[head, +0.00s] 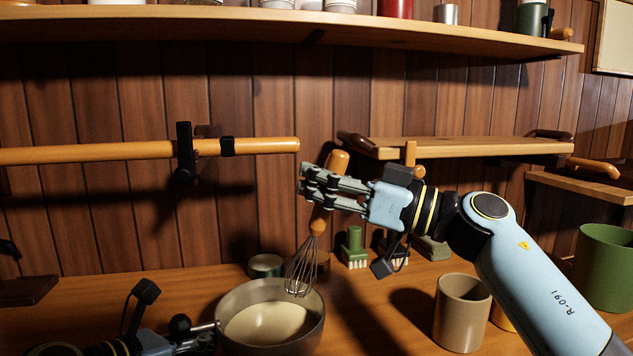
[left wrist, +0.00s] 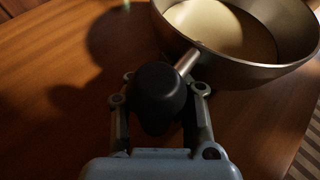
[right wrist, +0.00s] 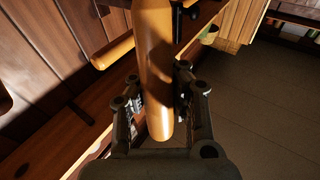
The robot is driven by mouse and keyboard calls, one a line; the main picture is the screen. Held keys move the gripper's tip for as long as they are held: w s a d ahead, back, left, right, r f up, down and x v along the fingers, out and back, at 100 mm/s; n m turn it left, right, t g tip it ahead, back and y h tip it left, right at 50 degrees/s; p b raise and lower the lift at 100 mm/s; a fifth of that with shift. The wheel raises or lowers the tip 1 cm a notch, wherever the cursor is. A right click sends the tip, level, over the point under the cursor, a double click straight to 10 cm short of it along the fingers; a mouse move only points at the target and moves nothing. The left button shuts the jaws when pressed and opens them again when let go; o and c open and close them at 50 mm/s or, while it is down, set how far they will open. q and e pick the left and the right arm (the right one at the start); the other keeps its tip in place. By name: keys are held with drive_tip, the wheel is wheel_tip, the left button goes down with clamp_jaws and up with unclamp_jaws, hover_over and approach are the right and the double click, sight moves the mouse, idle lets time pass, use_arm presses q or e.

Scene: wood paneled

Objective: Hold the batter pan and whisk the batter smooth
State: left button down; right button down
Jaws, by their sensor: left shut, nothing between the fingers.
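The batter pan (head: 232,306) is a grey-brown round pan on the table, with pale cream batter (head: 270,324) in it. It also shows in the left wrist view (left wrist: 240,70), where its black-ended handle (left wrist: 158,98) points toward me. My left gripper (head: 208,338) is at this handle, low in the head view. It is shut with nothing held; the handle end hides its fingertips. My right gripper (head: 318,188) is shut on the orange wooden handle of the whisk (head: 336,162). The whisk's wires point down, overlapping the pan's far right rim; I cannot tell if they touch batter.
A beige cup (head: 462,312) and a green pot (head: 604,266) stand on the right. A green brush (head: 354,248) and a small dark-green round container (head: 265,266) are behind the pan. A wooden rail (head: 130,151) and shelves (head: 480,147) line the wall.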

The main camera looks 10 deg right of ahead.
drive_tip(key=shift+r, duration=2.5)
use_arm(q)
drive_tip(key=c, duration=1.1)
unclamp_jaws()
drive_tip(key=o, duration=0.6)
drive_tip(key=shift+c, duration=0.2)
drive_tip(key=v, duration=1.2)
